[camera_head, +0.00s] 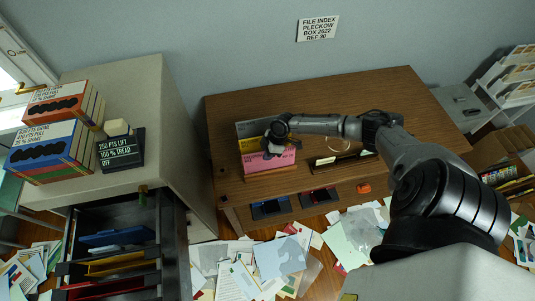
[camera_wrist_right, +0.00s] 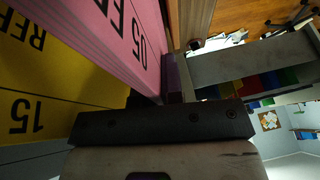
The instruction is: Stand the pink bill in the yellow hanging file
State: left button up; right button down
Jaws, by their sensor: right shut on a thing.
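The pink bill (camera_head: 268,162) stands at the front of a group of upright bills on the wooden desk. My right gripper (camera_head: 274,149) reaches down to its top edge and is shut on it. In the right wrist view the pink bill (camera_wrist_right: 125,40) runs into the jaws of my right gripper (camera_wrist_right: 165,100), beside a yellow bill (camera_wrist_right: 40,80) with black print. The yellow hanging file (camera_head: 122,262) is in the open cabinet drawer at lower left, between a blue file (camera_head: 117,236) and a red one (camera_head: 110,286). My left gripper is out of view.
The grey cabinet (camera_head: 135,115) carries boxed books (camera_head: 50,150) and a dark sign (camera_head: 121,149). Loose papers (camera_head: 260,265) cover the floor between drawer and desk (camera_head: 330,100).

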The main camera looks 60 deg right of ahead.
jog(key=shift+r+p, duration=0.45)
jog(key=shift+r, duration=0.05)
notch_tip(320, 180, up, 9)
jog(key=p, duration=0.8)
jog(key=shift+r, duration=0.3)
